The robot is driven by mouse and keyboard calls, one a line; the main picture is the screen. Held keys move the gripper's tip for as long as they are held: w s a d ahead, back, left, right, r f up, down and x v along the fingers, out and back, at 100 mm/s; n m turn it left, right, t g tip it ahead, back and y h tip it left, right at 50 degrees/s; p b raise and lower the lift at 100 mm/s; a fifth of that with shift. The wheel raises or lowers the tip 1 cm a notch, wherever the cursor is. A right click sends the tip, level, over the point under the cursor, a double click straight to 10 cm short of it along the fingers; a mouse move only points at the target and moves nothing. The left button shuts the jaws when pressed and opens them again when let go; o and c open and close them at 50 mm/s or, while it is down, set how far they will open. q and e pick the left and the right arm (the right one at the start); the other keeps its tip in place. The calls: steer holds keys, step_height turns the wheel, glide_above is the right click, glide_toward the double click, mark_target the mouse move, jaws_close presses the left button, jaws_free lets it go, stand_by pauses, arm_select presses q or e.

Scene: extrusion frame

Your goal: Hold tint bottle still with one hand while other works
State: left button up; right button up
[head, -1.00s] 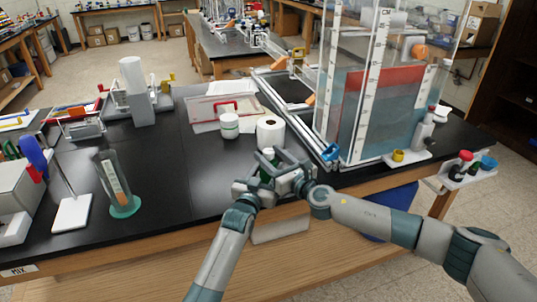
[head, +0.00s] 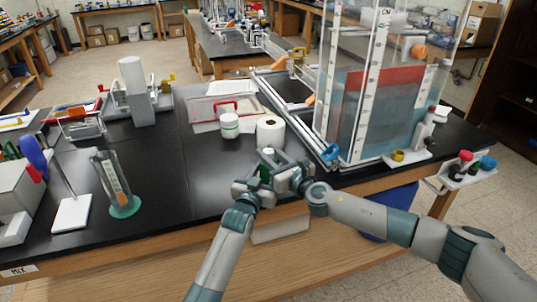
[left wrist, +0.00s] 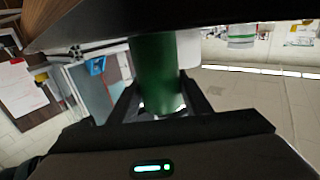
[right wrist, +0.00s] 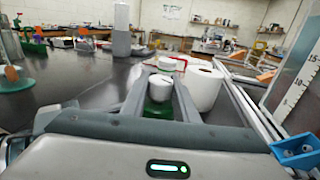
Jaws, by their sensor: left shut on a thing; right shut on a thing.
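The tint bottle is small and green with a white cap. In the head view, the bottle (head: 265,174) is mostly hidden between my two grippers near the table's front edge. In the left wrist view its green body (left wrist: 158,75) stands between the fingers of my left gripper (left wrist: 160,108), which is shut on it. In the right wrist view the white cap (right wrist: 161,82) sits between the fingers of my right gripper (right wrist: 158,95), with green below it. My right gripper is shut on the bottle's top. In the head view my left gripper (head: 258,184) and right gripper (head: 285,172) meet closely.
A paper roll (head: 270,134) stands just behind the grippers, and a white jar (head: 230,126) is behind to the left. The clear water tank (head: 375,110) rises to the right.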

steer(key=shift+a+r+n+g+y, duration=0.25)
steer(key=shift+n+g+y, duration=0.15)
steer(key=shift+y, duration=0.3)
steer(key=shift+a+r+n+g+y, duration=0.25)
steer(key=shift+n+g+y, duration=0.45)
steer(key=shift+g+y, duration=0.1)
steer(key=shift+w+d+f+n+g+y, duration=0.1)
steer(key=shift+d+f+n+g+y, duration=0.25)
steer(key=shift+n+g+y, duration=0.35)
steer(key=shift+d+f+n+g+y, duration=0.15)
steer(key=shift+n+g+y, duration=0.7)
steer(key=shift+g, duration=0.65)
steer(key=shift+d+f+n+g+y, duration=0.15)
steer(key=shift+n+g+y, duration=0.4)
steer(key=shift+n+g, duration=0.8)
steer(key=shift+a+g, duration=0.1)
steer(key=shift+g, duration=0.15)
steer(key=shift+n+g+y, duration=0.3)
steer(key=shift+n+g, duration=0.1)
steer(key=shift+g, duration=0.4)
steer(key=o, duration=1.1)
